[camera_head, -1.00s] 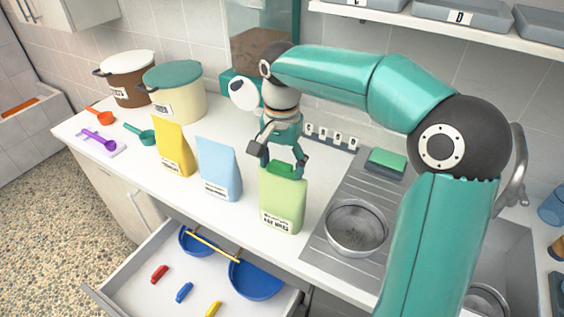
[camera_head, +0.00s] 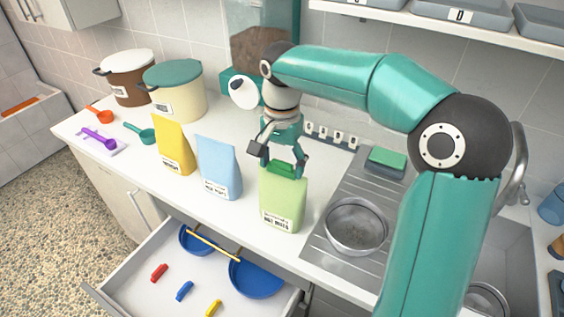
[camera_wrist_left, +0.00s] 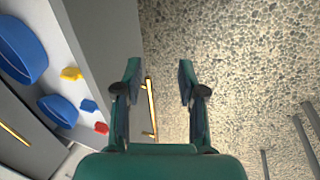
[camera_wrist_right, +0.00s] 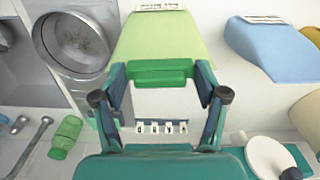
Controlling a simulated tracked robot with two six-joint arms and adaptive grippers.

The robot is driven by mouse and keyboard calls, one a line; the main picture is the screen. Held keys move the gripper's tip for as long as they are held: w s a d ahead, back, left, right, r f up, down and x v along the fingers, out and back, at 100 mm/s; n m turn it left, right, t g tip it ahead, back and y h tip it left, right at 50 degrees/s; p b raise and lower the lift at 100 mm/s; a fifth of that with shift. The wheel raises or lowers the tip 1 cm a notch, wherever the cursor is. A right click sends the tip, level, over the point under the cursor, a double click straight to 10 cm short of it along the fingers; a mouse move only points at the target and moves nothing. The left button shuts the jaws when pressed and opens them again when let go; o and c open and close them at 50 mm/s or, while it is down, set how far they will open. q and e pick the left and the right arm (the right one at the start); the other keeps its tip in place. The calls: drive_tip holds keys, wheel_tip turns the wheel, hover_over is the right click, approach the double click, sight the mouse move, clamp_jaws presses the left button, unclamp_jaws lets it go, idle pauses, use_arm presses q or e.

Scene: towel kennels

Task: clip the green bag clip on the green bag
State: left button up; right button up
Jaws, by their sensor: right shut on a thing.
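The green bag (camera_head: 284,205) stands upright on the white counter, left of the sink; it also shows in the right wrist view (camera_wrist_right: 160,38). The green bag clip (camera_head: 285,170) lies across the bag's top edge; in the right wrist view the clip (camera_wrist_right: 160,72) spans between my fingertips. My right gripper (camera_head: 283,167) is shut on the clip from above. I cannot tell whether the clip's jaws grip the bag. My left gripper (camera_wrist_left: 159,68) is open and empty above the pebbled floor, beside the drawer, and out of the head view.
A blue bag (camera_head: 219,170) and a yellow bag (camera_head: 174,147) stand left of the green bag. A metal bowl (camera_head: 356,226) sits close on its right. The open drawer (camera_head: 135,280) below holds red, blue and yellow clips and blue bowls.

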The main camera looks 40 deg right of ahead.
sight(282, 162)
drive_tip(key=shift+f, duration=0.15)
drive_tip(key=o, duration=0.9)
drive_tip(key=shift+c, duration=0.2)
drive_tip(key=shift+r+p, duration=2.3)
drive_tip(key=shift+r, duration=0.3)
